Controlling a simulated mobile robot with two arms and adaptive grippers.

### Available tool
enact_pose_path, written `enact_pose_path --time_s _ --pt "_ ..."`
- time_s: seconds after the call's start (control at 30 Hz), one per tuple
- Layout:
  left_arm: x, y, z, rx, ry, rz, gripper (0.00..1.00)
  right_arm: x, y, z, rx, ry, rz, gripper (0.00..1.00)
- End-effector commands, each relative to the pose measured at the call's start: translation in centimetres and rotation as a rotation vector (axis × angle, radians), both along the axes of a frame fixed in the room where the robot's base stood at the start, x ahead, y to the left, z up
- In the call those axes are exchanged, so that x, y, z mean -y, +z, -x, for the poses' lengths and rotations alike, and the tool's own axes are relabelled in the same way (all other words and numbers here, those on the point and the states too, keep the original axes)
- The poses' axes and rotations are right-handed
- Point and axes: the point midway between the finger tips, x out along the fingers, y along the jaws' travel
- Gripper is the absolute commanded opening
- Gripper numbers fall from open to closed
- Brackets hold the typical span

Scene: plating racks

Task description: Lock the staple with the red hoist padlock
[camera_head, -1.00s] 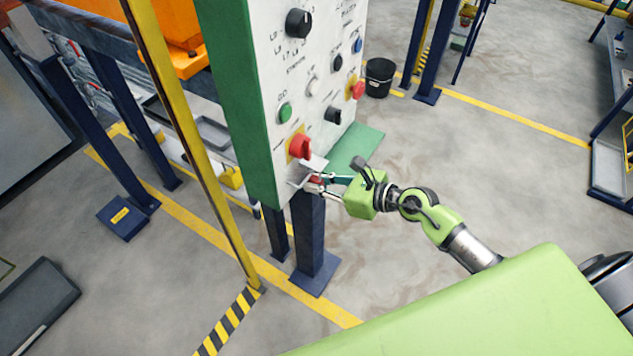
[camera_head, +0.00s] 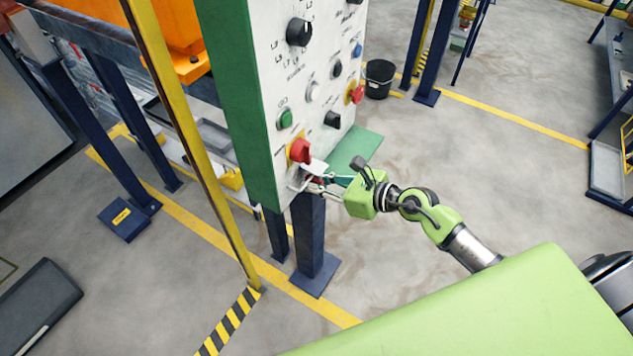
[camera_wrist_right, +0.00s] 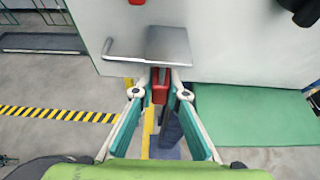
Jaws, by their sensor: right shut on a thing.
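The red padlock (camera_wrist_right: 160,88) is between the fingertips of my right gripper (camera_wrist_right: 160,95), which is shut on it. Its body hangs just below a grey metal plate (camera_wrist_right: 168,46) on the lower panel face. A thin bent metal rod (camera_wrist_right: 108,50) sticks out at the plate's left. The plate and fingertips hide the padlock's shackle, so I cannot tell whether it passes through the staple. In the head view my right gripper (camera_head: 322,185) is at the panel's lower corner, beside the plate (camera_head: 313,168). My left gripper is not in view.
A red rotary switch (camera_head: 300,151) on a yellow backing sits just above the plate. The white control panel (camera_head: 315,60) carries several other knobs and buttons. A blue post (camera_head: 310,235) stands below it, and a yellow post (camera_head: 195,140) at its left.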

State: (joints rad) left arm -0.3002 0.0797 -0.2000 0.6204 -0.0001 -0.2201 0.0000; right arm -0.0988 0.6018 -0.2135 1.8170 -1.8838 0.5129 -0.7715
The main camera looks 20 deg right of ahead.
Motion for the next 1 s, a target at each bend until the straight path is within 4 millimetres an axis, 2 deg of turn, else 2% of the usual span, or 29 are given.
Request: enact_pose_path --time_s 0.33,1.0 --pt "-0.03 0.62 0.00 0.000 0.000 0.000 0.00 0.03 0.82 -0.13 0.005 -0.001 -0.002 0.00" --pt "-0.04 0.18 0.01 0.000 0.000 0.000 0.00 0.03 0.01 -0.08 0.003 -0.001 -0.002 0.00"
